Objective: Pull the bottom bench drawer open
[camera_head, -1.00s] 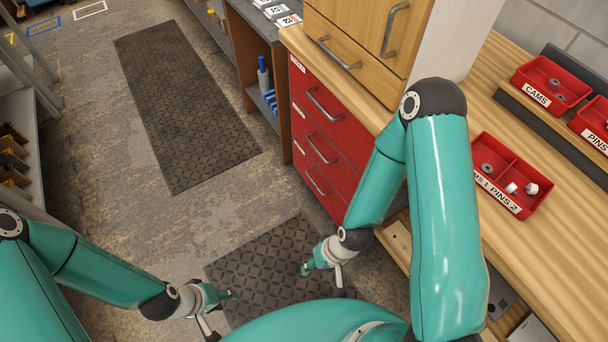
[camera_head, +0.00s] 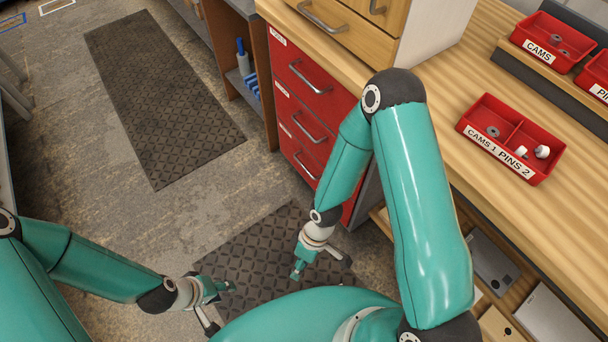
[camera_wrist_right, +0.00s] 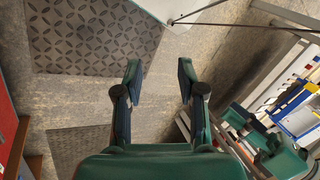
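The red bench drawer unit (camera_head: 320,96) stands right of centre in the head view, with several bar handles one above another. The bottom drawer (camera_head: 296,152) is flush with the unit, and its handle (camera_head: 303,166) shows just left of my right forearm. My right arm hides part of the unit's lower right. My right gripper (camera_head: 314,268) hangs over the floor mat, below and apart from that handle. In the right wrist view my right gripper (camera_wrist_right: 160,85) has its fingers wide apart with nothing between them. My left gripper (camera_head: 218,304) is open and empty at the lower left.
The wooden bench top (camera_head: 455,130) carries a red two-part bin (camera_head: 512,125) and more red bins. A wooden cabinet (camera_head: 350,28) stands above the red drawers. A dark floor mat (camera_head: 255,255) lies before the unit. Open floor and another mat (camera_head: 160,95) are to the left.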

